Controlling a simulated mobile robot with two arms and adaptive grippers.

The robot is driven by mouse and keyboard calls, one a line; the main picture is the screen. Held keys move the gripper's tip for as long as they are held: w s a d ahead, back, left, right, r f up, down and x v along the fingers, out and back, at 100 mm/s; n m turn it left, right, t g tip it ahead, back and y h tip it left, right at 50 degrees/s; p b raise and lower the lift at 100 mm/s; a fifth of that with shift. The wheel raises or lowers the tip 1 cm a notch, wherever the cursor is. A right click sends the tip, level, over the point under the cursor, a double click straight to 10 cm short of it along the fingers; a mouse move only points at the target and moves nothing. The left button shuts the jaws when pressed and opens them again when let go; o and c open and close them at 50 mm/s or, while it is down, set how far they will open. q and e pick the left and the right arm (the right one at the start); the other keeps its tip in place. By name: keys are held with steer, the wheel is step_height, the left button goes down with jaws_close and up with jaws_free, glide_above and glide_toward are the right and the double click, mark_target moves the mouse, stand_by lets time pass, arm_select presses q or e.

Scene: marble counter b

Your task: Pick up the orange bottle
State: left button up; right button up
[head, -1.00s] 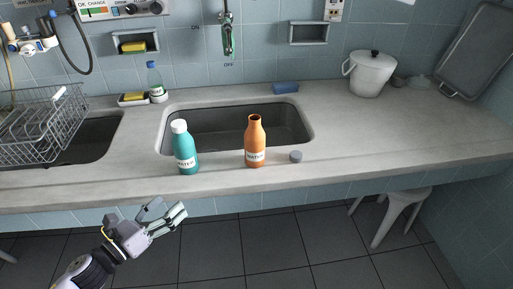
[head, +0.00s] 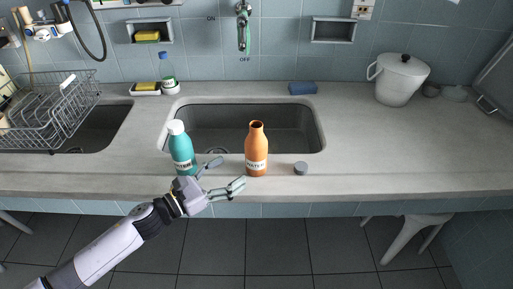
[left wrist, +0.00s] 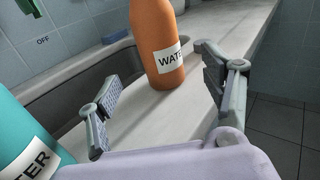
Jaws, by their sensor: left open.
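The orange bottle (head: 256,150) stands upright and uncapped on the counter, at the front edge of the sink. Its label reads "WATER". In the left wrist view the orange bottle (left wrist: 157,42) stands ahead, between the directions of the two fingers. My left gripper (head: 228,175) is open and empty, just left of the orange bottle and apart from it. In the left wrist view its fingers (left wrist: 160,98) are spread wide. My right gripper is in neither view.
A teal bottle (head: 181,150) with a white cap stands close behind my left gripper; it also shows in the left wrist view (left wrist: 22,140). The sink (head: 290,125) is behind.

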mark_target(248, 159)
arm_select(q)
steer(key=x, duration=0.4)
steer(key=shift+w+d+p, duration=0.1)
steer(key=shift+d+p, duration=0.05)
steer(key=shift+p, duration=0.15)
steer(key=shift+w+d, duration=0.3)
steer(key=shift+d, duration=0.05)
steer(key=p+x, duration=0.1)
steer(key=x, duration=0.3)
steer(key=shift+w+d, duration=0.3)
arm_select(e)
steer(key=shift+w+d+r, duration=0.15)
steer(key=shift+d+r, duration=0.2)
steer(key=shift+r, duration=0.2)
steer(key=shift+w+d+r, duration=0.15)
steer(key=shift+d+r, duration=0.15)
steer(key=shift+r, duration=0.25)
arm_select(q)
steer(key=shift+c, duration=0.5)
steer(key=c, duration=1.1)
steer(key=shift+c, duration=0.3)
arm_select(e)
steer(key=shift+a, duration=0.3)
arm_select(q)
steer(key=shift+r, duration=0.1)
